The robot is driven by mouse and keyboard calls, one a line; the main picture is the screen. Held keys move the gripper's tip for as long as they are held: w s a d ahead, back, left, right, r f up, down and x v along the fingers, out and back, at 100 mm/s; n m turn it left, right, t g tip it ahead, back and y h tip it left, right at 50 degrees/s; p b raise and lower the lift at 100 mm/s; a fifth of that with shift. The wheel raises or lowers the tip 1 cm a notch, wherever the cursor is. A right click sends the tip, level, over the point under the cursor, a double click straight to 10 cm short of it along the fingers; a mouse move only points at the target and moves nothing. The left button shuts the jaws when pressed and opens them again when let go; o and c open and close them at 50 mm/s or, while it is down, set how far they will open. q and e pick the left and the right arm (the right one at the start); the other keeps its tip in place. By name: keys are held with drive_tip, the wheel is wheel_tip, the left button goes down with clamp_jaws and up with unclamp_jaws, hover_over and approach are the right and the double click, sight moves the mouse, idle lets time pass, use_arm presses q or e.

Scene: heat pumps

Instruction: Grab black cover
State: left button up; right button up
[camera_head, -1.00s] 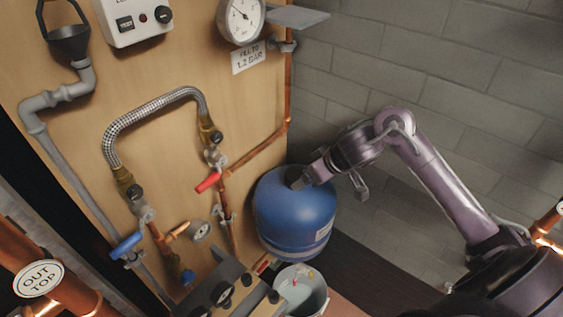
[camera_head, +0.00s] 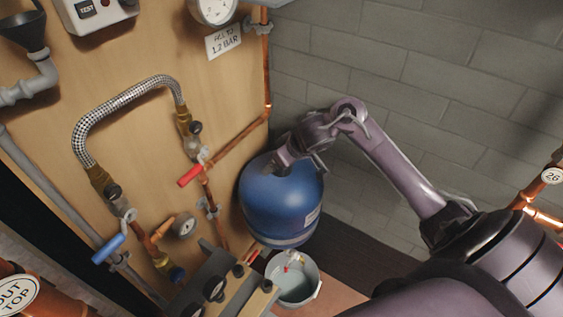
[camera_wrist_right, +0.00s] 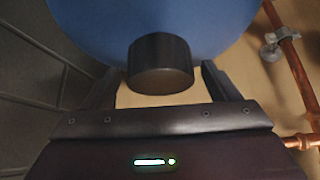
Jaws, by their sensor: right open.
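The black cover (camera_wrist_right: 160,63) is a short round cap on the blue tank (camera_wrist_right: 85,25). In the right wrist view it sits upper centre, between the two fingers of my right gripper (camera_wrist_right: 160,85), which is open with a finger on each side. Gaps show between the cap and both fingers. In the head view my right gripper (camera_head: 283,160) is at the top of the blue tank (camera_head: 280,200), and it hides the cover there. My left gripper is not in view.
A wooden board (camera_head: 130,65) left of the tank carries a braided hose (camera_head: 125,105), a red-handled valve (camera_head: 189,176) and copper pipes. A grey bucket (camera_head: 312,278) stands below the tank. A grey block wall (camera_head: 420,60) is behind my right arm.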

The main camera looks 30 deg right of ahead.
drive_tip(key=c, duration=1)
drive_tip(key=shift+r, duration=0.1)
drive_tip(key=shift+c, duration=0.2)
